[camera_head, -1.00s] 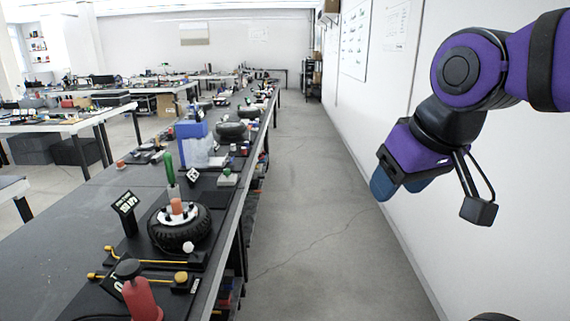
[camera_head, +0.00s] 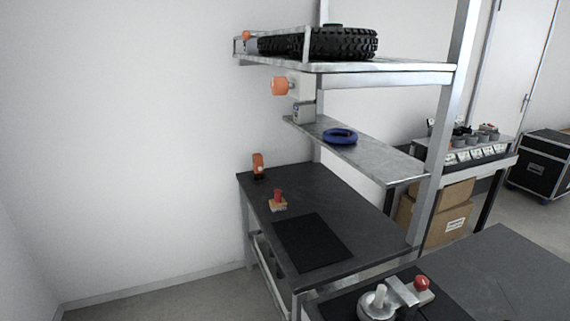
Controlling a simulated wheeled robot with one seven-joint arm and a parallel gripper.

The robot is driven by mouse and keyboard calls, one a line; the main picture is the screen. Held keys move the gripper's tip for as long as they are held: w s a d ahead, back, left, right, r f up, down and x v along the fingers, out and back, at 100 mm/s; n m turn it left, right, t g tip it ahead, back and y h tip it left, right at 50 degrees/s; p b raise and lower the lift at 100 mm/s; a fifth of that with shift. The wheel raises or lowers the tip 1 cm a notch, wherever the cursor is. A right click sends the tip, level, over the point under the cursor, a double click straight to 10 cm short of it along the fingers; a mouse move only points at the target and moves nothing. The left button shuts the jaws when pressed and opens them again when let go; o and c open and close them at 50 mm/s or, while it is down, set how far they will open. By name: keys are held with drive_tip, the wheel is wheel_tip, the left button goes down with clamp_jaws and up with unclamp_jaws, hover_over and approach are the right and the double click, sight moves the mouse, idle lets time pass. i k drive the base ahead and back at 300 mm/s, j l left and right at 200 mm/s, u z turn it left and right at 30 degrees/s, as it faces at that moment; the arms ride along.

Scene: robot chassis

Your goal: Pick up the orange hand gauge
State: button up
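A small upright orange-and-dark object (camera_head: 258,162) stands at the back left corner of a dark workbench. It may be the orange hand gauge, but it is too small to tell. A rounded orange item (camera_head: 280,86) sits on a pale fixture above the bench, under the top shelf. A smaller orange spot (camera_head: 246,36) shows at the left end of the top shelf. My gripper and arm are out of view.
The dark workbench (camera_head: 345,215) bears a black mat and a red-knobbed block (camera_head: 278,201). A metal shelf (camera_head: 375,158) with a blue ring (camera_head: 340,136) overhangs it. A tire (camera_head: 345,43) lies on the top shelf. A nearer table (camera_head: 490,262) stands front right. Floor shows at lower left.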

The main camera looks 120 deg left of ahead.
sight(258, 159)
drive_tip(key=u, duration=3.75)
drive_tip(key=i+j+z, duration=0.4)
drive_tip(key=i+j, duration=2.4)
drive_tip(key=j, duration=0.15)
